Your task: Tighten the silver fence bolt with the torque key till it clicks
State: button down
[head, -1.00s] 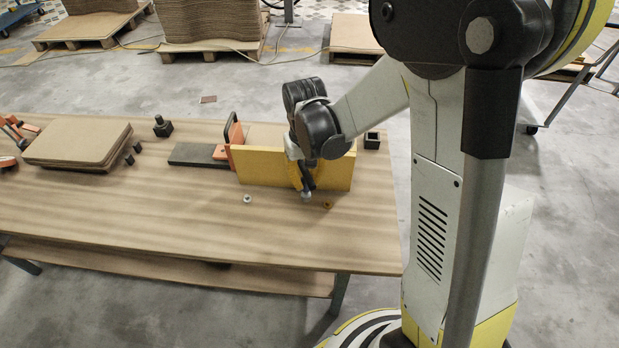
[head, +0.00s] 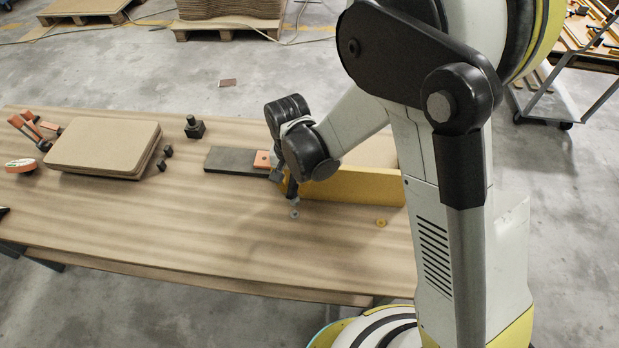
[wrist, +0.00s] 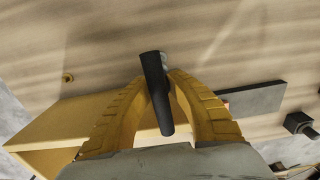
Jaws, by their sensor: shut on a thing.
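My gripper (wrist: 155,82) is shut on the torque key (wrist: 157,95), a black cylinder with a grey metal end pointing away from the camera. In the head view the key (head: 292,188) hangs upright below my gripper (head: 290,172), in front of the yellow fence (head: 355,186). The silver bolt (head: 294,214) shows at the key's lower end; I cannot tell whether they touch. The bolt cannot be made out apart from the key's tip in the wrist view. A brass bolt (head: 381,222) sits to the right and also shows in the wrist view (wrist: 68,77).
A dark grey plate (head: 232,160) with an orange part (head: 262,159) lies left of the fence. A black block with a knob (head: 194,128), small black blocks and stacked boards (head: 105,150) stand farther left. The table's front is clear.

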jog(key=shift+w+a, duration=0.2)
jog(key=shift+s, duration=0.1)
jog(key=shift+s, duration=0.1)
jog(key=shift+f+b, duration=0.3)
jog(key=shift+b, duration=0.2)
jog(key=b, duration=0.4)
send_over(294, 212)
notch_tip(294, 212, down, 5)
jog(key=shift+r, duration=0.1)
jog(key=shift+b, duration=0.35)
jog(key=shift+f+b, duration=0.45)
jog(key=shift+f, duration=0.55)
dwell(0.6)
